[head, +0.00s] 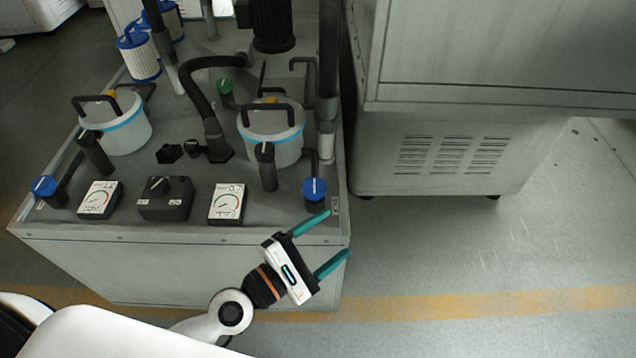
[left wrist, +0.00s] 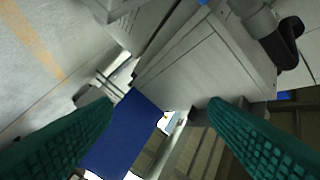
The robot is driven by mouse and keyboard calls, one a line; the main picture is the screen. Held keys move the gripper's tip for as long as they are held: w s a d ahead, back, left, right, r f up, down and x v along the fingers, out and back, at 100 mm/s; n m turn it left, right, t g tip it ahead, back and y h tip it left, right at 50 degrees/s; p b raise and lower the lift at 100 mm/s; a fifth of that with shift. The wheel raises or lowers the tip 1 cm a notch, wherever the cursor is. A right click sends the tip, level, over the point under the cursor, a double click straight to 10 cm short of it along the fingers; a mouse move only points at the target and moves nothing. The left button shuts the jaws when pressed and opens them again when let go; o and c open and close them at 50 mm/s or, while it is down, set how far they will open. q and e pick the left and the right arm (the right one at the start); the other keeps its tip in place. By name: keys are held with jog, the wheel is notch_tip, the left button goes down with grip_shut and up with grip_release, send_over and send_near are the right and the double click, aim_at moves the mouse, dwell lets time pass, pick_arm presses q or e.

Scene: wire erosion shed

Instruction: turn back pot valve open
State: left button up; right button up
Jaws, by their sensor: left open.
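Two grey lidded pots with black handles and light blue bands, a left pot (head: 127,134) and a right pot (head: 286,151), stand on the grey cabinet top. A blue round knob with a white mark (head: 44,187) sits front left, another blue knob (head: 315,190) front right. I cannot tell which valve is the back pot's. Upright black handles (head: 95,152) (head: 266,167) stand before the pots. My left gripper (head: 333,241) is open and empty, near the cabinet's front right corner and below the right knob in the picture. Its teal fingers are apart in the left wrist view (left wrist: 160,103).
Two dial gauges (head: 100,200) (head: 227,204) and a black switch box (head: 165,198) line the cabinet front. Black hoses (head: 206,110) rise behind. A large vented machine (head: 450,155) stands to the right. The floor at the lower right is clear.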

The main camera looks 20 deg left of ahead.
aim_at(320, 180)
pick_arm(q)
jog(key=w+a+f+n+y, duration=0.1)
jog(key=a+n+y, duration=0.1)
jog(key=n, duration=0.2)
jog(key=w+a+f+n+t+y, duration=0.1)
jog(key=a+n+y, duration=0.1)
jog(key=n, duration=0.3)
jog(key=w+a+f+n+t+y, duration=0.1)
jog(key=w+a+n+y, duration=0.1)
jog(key=a+n+y, duration=0.1)
jog(key=shift+a+f+n, duration=0.35)
jog(key=shift+a+n, duration=0.15)
jog(key=shift+n, duration=0.6)
jog(key=p+x, duration=0.1)
jog(key=x, duration=0.9)
jog(key=shift+r, duration=0.2)
jog(key=shift+w+d, duration=0.15)
jog(key=shift+w, duration=0.5)
pick_arm(e)
jog(key=s+f, duration=0.4)
jog(key=f, duration=0.5)
jog(key=shift+s+d+f+g, duration=0.2)
jog(key=shift+s+d+g, duration=0.1)
jog(key=shift+s+d, duration=0.05)
pick_arm(q)
jog(key=shift+c, duration=0.6)
jog(key=shift+t, duration=0.3)
jog(key=c, duration=0.9)
